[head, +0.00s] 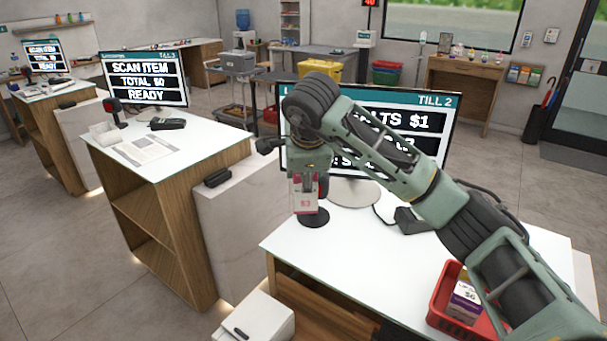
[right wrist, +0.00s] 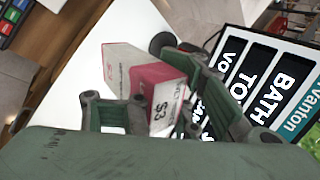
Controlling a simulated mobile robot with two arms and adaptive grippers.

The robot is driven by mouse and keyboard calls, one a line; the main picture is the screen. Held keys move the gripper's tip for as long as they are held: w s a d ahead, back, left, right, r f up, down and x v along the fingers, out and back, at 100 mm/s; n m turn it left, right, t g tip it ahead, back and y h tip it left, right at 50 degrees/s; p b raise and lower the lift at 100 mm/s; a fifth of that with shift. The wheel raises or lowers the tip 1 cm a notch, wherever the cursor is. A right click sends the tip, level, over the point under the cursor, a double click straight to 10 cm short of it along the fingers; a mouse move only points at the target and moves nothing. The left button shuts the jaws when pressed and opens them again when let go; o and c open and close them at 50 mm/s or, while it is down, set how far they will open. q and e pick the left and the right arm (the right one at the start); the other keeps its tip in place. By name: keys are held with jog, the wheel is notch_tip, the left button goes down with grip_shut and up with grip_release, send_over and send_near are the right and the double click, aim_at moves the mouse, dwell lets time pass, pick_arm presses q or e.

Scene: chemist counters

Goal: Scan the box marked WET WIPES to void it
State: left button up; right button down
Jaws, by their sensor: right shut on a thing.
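My right gripper (head: 304,172) is shut on a pink and white box (head: 306,201) marked $3, held above the white counter of till 2. In the right wrist view, the fingers (right wrist: 172,90) grip this box (right wrist: 158,73) at its sides; its name is too small to read. A scanner on a round black stand (head: 312,218) is right behind the box, mostly hidden by it and the gripper. The till 2 screen (head: 440,122) is partly covered by my arm; the wrist view shows its lines starting BATH, TO and VO (right wrist: 262,85). My left gripper is not in view.
A red basket (head: 440,300) at the counter's right holds a purple and white box (head: 464,301) marked $6. A black card reader (head: 412,220) sits right of the screen's base. The counter (head: 330,262) is clear in front of the scanner stand.

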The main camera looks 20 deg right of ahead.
pick_arm(q)
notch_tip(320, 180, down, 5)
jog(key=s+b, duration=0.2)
jog(key=b, duration=0.2)
pick_arm(e)
jog(key=s+d+f+x, duration=0.1)
jog(key=x, duration=0.8)
notch_tip(320, 180, up, 14)
jog(key=s+a+p, duration=0.1)
jog(key=s+p, duration=0.1)
jog(key=p, duration=0.6)
pick_arm(q)
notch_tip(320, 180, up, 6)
jog(key=b, duration=0.2)
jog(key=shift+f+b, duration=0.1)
jog(key=shift+b, duration=0.2)
pick_arm(e)
jog(key=s+a, duration=0.6)
jog(key=s, duration=0.6)
jog(key=s+a, duration=0.7)
jog(key=s, duration=0.6)
jog(key=shift+f, duration=0.25)
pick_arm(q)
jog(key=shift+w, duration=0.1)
